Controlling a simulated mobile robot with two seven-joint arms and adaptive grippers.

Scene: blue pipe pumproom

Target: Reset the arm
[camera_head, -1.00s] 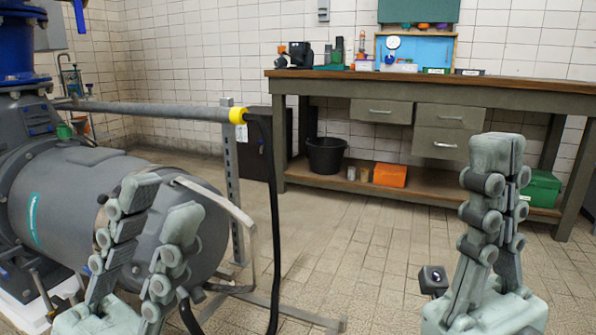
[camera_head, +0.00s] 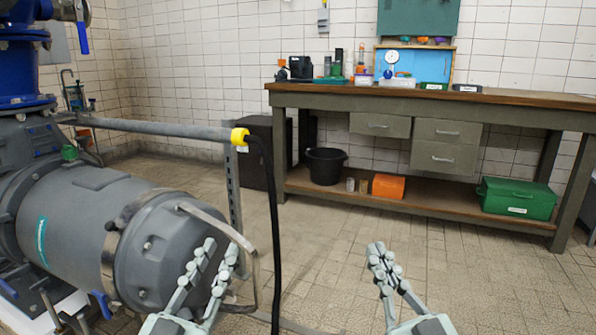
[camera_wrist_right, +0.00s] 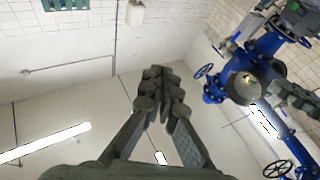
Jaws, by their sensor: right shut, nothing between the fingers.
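My left gripper (camera_head: 220,247) is in the lower middle of the head view, in front of the end of the grey motor. Its two fingers point up and stand apart with nothing between them. My right gripper (camera_head: 379,249) is to the right of it, over the tiled floor, fingers pointing up and tips together. The right wrist view also shows the right gripper (camera_wrist_right: 162,72) shut and empty, with white wall and ceiling lights behind it.
The grey motor (camera_head: 90,215) with a blue pipe (camera_head: 22,60) fills the left. A black hose (camera_head: 273,220) hangs from a yellow-ended rail (camera_head: 160,129). A workbench (camera_head: 330,97) stands at the back with a black bucket (camera_head: 325,166), orange box (camera_head: 389,186) and green case (camera_head: 517,198). Floor (camera_head: 460,270) at right is clear.

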